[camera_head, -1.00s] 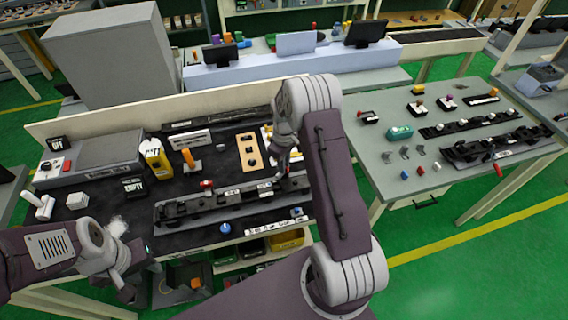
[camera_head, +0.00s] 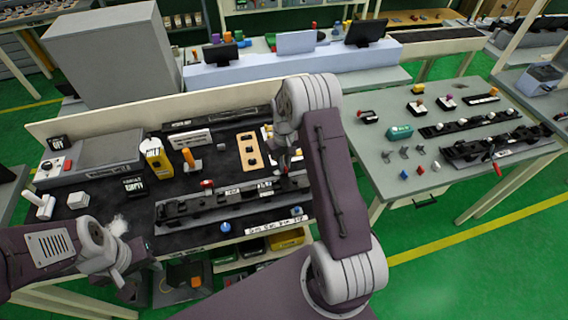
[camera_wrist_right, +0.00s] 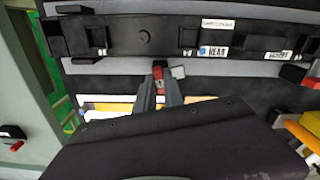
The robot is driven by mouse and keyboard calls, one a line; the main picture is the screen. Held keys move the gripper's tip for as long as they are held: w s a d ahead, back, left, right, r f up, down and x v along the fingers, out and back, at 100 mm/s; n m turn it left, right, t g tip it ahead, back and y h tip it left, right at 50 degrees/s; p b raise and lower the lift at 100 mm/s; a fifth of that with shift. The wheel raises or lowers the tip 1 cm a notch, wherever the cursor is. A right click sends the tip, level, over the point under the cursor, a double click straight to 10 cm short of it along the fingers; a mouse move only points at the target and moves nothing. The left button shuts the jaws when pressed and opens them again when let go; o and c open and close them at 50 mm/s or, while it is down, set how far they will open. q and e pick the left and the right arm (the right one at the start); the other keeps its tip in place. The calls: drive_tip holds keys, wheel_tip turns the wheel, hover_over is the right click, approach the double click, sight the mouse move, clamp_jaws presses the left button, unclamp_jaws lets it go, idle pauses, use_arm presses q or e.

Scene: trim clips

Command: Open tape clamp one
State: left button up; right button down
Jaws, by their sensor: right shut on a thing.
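The long dark trim strip in its grey fixture (camera_head: 225,200) lies along the front of the black-topped bench. It also shows in the right wrist view (camera_wrist_right: 150,36), with a blue-marked label. In the right wrist view my right gripper (camera_wrist_right: 160,84) has its fingers closed on a small red clamp handle (camera_wrist_right: 158,73) at the strip's edge. In the head view my right gripper (camera_head: 286,164) is at the strip's right part, and the arm partly hides it. A second red clamp (camera_head: 207,184) is at the strip's middle. My left gripper (camera_head: 130,280) is at the bench's front left corner, its jaws unclear.
A wooden plate with holes (camera_head: 249,152), a yellow box (camera_head: 156,158) and an orange-handled tool (camera_head: 189,158) stand behind the strip. A blue knob (camera_head: 225,228) is in front. The grey side table (camera_head: 390,170) is to the right.

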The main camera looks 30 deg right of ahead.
drive_tip(key=c, duration=1.4)
unclamp_jaws()
drive_tip(key=shift+c, duration=0.2)
drive_tip(key=shift+r, duration=0.1)
wheel_tip(320, 180, up, 9)
drive_tip(key=b, duration=0.1)
drive_tip(key=shift+b, duration=0.3)
